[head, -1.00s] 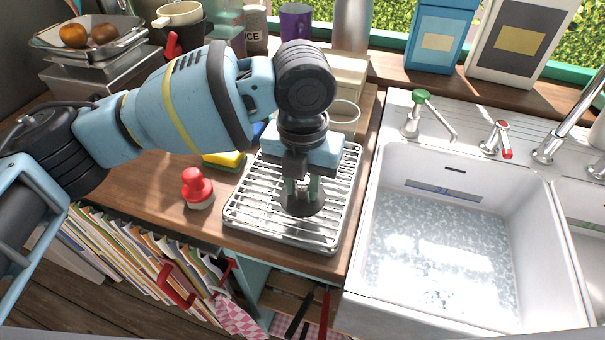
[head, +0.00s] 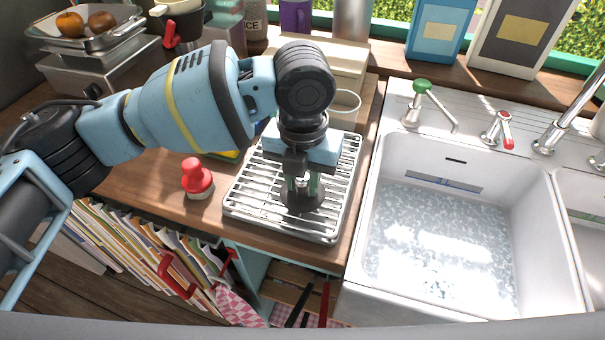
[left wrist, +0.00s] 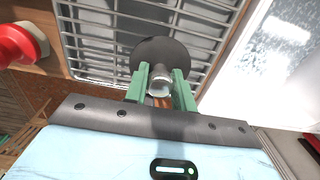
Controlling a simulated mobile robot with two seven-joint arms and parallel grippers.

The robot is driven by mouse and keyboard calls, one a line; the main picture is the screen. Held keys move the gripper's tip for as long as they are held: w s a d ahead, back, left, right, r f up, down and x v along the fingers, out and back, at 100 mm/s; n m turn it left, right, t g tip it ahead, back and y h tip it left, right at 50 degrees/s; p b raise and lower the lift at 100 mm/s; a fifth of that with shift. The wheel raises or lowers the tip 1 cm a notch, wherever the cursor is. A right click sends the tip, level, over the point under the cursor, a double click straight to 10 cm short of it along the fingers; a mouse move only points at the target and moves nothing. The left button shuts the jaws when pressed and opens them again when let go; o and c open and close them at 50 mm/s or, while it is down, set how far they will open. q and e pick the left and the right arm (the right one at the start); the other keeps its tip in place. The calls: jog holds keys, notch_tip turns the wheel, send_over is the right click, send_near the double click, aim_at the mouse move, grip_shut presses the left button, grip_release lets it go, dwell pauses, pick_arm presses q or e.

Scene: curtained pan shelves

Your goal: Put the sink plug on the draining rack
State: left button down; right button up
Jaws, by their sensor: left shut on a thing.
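The sink plug (head: 301,197) is a dark round disc with a pale metal knob on top. My left gripper (head: 302,183) points down over the draining rack (head: 245,200) and is shut on the plug's knob. In the left wrist view the green fingers (left wrist: 162,88) sit either side of the knob, and the plug's dark disc (left wrist: 158,51) lies flat against the rack's wire bars (left wrist: 104,30). I cannot tell whether the disc rests on the bars or hangs just above them. My right gripper is not in view.
A red-knobbed stamp-like object (head: 196,178) stands left of the rack on the wooden counter. The white sink (head: 440,240) with water is to the right. A yellow sponge (head: 225,155) lies partly hidden behind my arm. A scale with fruit (head: 85,45) stands back left.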

pick_arm(q)
jog(key=shift+f, duration=0.25)
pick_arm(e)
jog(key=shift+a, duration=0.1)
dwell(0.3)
pick_arm(q)
jog(key=c, duration=1.1)
grip_release()
jog(key=c, duration=0.4)
jog(key=shift+r, duration=0.15)
jog(key=shift+r+p, duration=0.35)
jog(key=shift+r, duration=0.3)
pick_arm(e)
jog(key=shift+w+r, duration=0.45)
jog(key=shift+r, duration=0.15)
pick_arm(q)
jog(key=shift+r, duration=0.15)
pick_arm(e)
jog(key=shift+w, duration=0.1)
